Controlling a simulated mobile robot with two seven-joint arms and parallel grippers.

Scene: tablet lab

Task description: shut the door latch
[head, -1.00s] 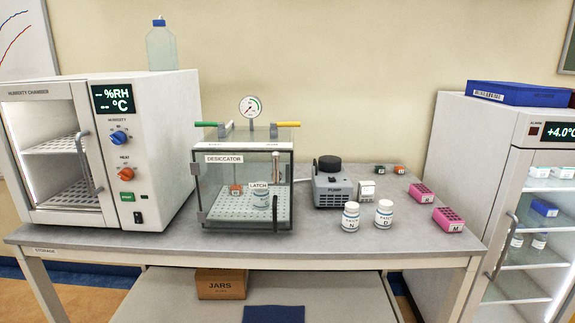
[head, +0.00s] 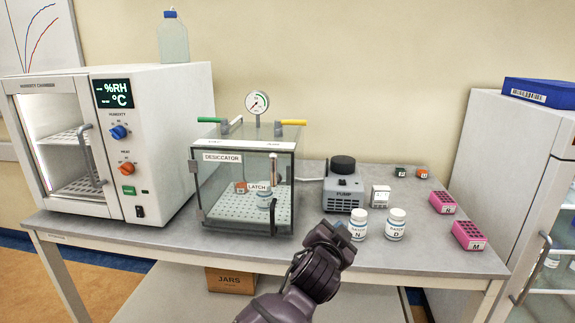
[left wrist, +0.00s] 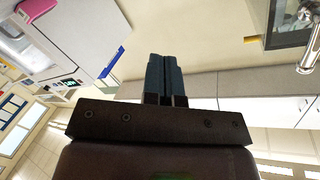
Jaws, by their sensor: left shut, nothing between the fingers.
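The desiccator (head: 222,157) is a clear box with a dark frame on the bench, left of centre in the head view. Its front door looks closed or nearly so. The LATCH label (head: 258,187) is at the door's right side. I cannot tell the latch's exact position. My left gripper (head: 345,231) is right of the desiccator, near the bench's front edge, apart from it. Its blue-grey fingers (left wrist: 165,78) are shut and empty in the left wrist view. My right gripper is out of view.
Two white jars (head: 397,224) and the pump (head: 343,190) stand close beyond my left gripper. The humidity chamber (head: 165,140) is left of the desiccator. Pink racks (head: 468,235) are at the bench's right. A gauge (head: 257,103) and coloured valve handles top the desiccator.

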